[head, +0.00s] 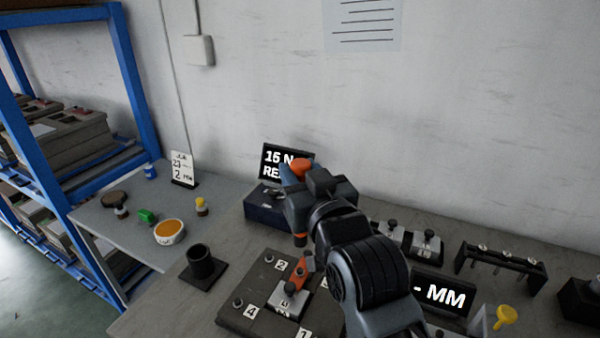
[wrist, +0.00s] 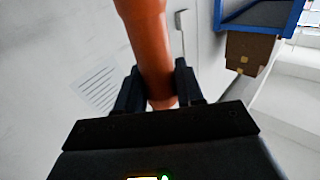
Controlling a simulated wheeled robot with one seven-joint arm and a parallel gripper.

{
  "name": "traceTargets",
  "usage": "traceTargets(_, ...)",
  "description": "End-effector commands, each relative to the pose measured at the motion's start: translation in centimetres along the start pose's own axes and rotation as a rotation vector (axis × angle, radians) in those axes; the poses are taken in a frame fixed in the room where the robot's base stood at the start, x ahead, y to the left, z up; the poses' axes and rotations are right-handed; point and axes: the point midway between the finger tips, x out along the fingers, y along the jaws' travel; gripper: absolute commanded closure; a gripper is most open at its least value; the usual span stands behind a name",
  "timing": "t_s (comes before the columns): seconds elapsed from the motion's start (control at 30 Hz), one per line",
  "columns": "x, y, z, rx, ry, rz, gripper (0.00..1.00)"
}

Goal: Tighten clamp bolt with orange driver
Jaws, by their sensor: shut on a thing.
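My gripper (head: 305,188) is shut on the orange driver (head: 302,167), whose rounded top shows above the fingers in the head view. In the wrist view the orange shaft of the driver (wrist: 150,45) stands between the two black fingers (wrist: 160,92). A dark fixture plate (head: 255,285) with bolts and number tags, 2 and 4 among them, lies below my gripper. An orange clamp piece (head: 298,275) sits on it by a light metal block (head: 288,303).
A black cup (head: 201,262) is left of the plate. Another display (head: 440,293) reads "- MM".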

Motion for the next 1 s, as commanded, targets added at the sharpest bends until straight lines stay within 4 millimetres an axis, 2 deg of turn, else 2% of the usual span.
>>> traceTargets(0.1, 0.0, 0.0, -0.2, 0.000, 0.003, 0.001, 1.00)
traceTargets(0.27, 0.0, 0.0, 0.5, 0.000, 0.002, 0.000, 1.00)
traceTargets(1.0, 0.0, 0.0, 5.5, 0.000, 0.002, 0.000, 1.00)
